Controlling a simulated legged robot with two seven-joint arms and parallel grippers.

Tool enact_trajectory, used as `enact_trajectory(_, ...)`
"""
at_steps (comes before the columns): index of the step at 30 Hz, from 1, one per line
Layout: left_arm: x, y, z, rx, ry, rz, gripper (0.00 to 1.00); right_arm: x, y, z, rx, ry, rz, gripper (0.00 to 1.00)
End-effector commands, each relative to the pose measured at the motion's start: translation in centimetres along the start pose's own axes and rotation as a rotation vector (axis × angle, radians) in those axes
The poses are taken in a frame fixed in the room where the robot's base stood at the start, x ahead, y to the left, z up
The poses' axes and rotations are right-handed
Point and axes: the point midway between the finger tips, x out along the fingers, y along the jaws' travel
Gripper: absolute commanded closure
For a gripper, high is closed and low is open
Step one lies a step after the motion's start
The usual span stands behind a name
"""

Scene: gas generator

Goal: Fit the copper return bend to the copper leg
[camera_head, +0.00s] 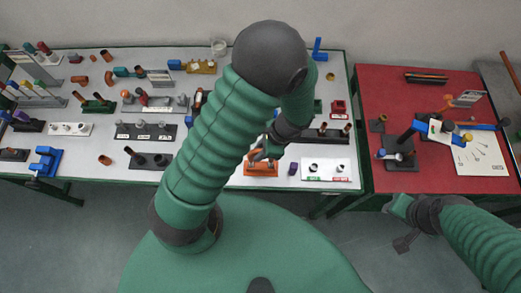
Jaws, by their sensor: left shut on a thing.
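My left gripper (264,153) is shut at the orange stand (261,170) near the front edge of the light table. It holds a small piece at the stand, most likely the copper return bend, but the fingers and wrist hide most of it. I cannot make out the copper leg clearly, nor whether the bend touches it. My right gripper (398,206) is low at the front edge of the red table, away from the parts. Its fingers are too small to tell open from shut.
The light table (225,181) carries several stands, pipe pieces and racks. A white tray (331,170) is right of the orange stand, with a small purple piece (293,168) between. The red table (440,185) at right holds a blue-and-black fixture (400,147) and a paper sheet (480,158).

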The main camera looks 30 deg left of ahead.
Motion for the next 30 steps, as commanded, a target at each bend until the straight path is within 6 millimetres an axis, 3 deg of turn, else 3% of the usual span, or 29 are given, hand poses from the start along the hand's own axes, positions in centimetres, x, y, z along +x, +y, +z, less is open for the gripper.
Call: enact_trajectory(30,-0.03,-0.05,0.04,0.0,0.001,-0.001,1.0,-0.74,0.0,-0.18,0.0,0.0,0.0,0.65)
